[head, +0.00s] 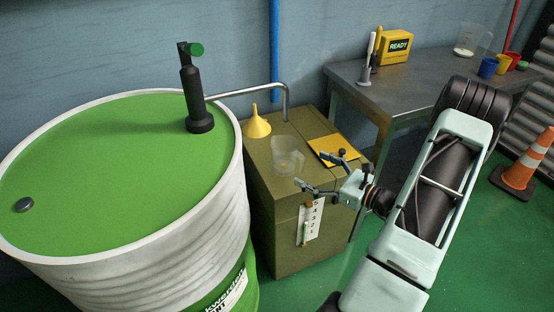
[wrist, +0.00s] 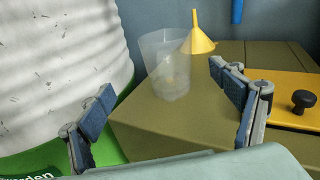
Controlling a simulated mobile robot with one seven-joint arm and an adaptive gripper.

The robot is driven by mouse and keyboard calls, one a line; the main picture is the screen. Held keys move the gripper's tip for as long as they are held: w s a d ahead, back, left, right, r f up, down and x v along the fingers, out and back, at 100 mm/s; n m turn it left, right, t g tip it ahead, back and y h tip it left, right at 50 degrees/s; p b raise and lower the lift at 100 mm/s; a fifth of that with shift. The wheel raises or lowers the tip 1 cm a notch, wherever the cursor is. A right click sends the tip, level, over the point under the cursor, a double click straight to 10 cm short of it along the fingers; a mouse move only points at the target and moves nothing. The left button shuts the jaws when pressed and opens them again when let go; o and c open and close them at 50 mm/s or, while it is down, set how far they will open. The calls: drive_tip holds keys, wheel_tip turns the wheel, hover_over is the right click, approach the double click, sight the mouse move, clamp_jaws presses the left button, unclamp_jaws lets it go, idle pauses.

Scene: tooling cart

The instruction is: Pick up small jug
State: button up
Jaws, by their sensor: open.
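The small jug (head: 286,158) is a clear, translucent plastic cup-like vessel. It stands upright on the olive cabinet (head: 262,188), near the cabinet's left side. In the wrist view the jug (wrist: 166,68) is beyond the fingers, between them and a little left of the picture's middle. My gripper (head: 322,172) is open and empty, to the right of the jug in the head view and apart from it. In the wrist view my gripper (wrist: 168,100) has its two blue-padded fingers spread wide. No handle can be made out clearly on the jug.
A yellow funnel (head: 256,124) stands behind the jug, and a metal spout pipe (head: 262,88) reaches over it from the pump (head: 195,95). A large green-topped drum (head: 100,150) stands close left. A yellow plate with a black knob (head: 334,148) lies right on the cabinet.

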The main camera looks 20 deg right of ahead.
sight(300, 156)
drive_tip(key=shift+w+d+m+t, duration=0.2)
drive_tip(key=shift+m+t, duration=0.4)
drive_tip(key=shift+m, duration=0.2)
drive_tip(key=shift+w+h, duration=0.3)
drive_tip(key=b+x, duration=0.1)
drive_tip(key=x, duration=0.4)
drive_tip(key=shift+r, duration=0.1)
drive_tip(key=b+x, duration=0.1)
drive_tip(key=x, duration=0.4)
drive_tip(key=shift+w+a, duration=0.1)
drive_tip(key=shift+a, duration=0.05)
drive_tip(key=c, duration=1.6)
drive_tip(key=shift+o, duration=0.2)
drive_tip(key=shift+r, duration=0.1)
wheel_tip(300, 156, up, 10)
drive_tip(key=p, duration=0.2)
drive_tip(key=shift+f+p, duration=0.2)
drive_tip(key=shift+p, duration=0.15)
idle(1.0)
